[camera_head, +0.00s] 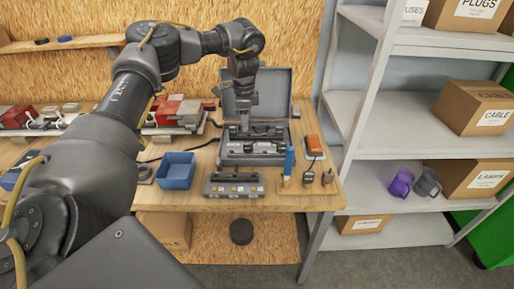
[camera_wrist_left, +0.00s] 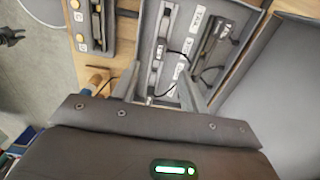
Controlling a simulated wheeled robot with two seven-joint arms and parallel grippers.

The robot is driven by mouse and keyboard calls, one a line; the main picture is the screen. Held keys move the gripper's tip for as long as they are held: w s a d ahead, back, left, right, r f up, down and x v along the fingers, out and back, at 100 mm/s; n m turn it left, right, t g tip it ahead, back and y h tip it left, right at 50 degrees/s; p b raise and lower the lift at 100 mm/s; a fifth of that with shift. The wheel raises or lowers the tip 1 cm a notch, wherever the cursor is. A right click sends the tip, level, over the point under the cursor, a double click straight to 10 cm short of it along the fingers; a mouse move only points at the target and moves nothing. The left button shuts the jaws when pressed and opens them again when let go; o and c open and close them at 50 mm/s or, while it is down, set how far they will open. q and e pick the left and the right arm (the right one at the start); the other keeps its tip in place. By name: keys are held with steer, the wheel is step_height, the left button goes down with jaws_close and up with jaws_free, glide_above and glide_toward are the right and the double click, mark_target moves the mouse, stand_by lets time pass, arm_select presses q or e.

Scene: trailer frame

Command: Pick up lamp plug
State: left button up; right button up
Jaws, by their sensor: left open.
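My left gripper (camera_head: 245,125) is open above the open grey case (camera_head: 226,151) on the workbench. In the left wrist view its two fingers (camera_wrist_left: 160,90) point down into the case (camera_wrist_left: 147,50). The case holds dark elongated parts with thin black cables and white labels, too small to read surely. I cannot tell which part is the lamp plug. Nothing shows held between the fingers. The case lid (camera_head: 273,92) stands raised at the back. My right gripper is not recognisable in either view.
A grey switch panel (camera_head: 234,192) lies in front of the case, with a blue bin (camera_head: 176,170) to its left. A blue cylinder (camera_head: 289,160), small dark pieces (camera_head: 327,178) and an orange device (camera_head: 314,145) stand right. A shelf unit (camera_head: 385,120) borders the bench.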

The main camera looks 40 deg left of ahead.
arm_select(q)
steer(key=p, duration=0.1)
glide_above(248, 143)
steer(key=f, duration=0.4)
steer(key=shift+s+a+f, duration=0.2)
steer(key=shift+s+a, duration=0.05)
steer(key=shift+s, duration=0.1)
steer(key=shift+w+f, duration=0.1)
steer(key=shift+f, duration=0.45)
steer(key=shift+d+f+p, duration=0.1)
steer(key=shift+f+p, duration=0.05)
steer(key=shift+p, duration=0.25)
steer(key=f, duration=0.1)
steer(key=f+p, duration=0.1)
steer(key=f, duration=0.1)
steer(key=f+p, duration=0.1)
steer(key=f, duration=0.1)
steer(key=shift+w+d, duration=0.15)
steer(key=shift+w, duration=0.1)
steer(key=shift+r, duration=0.1)
steer(key=c, duration=0.8)
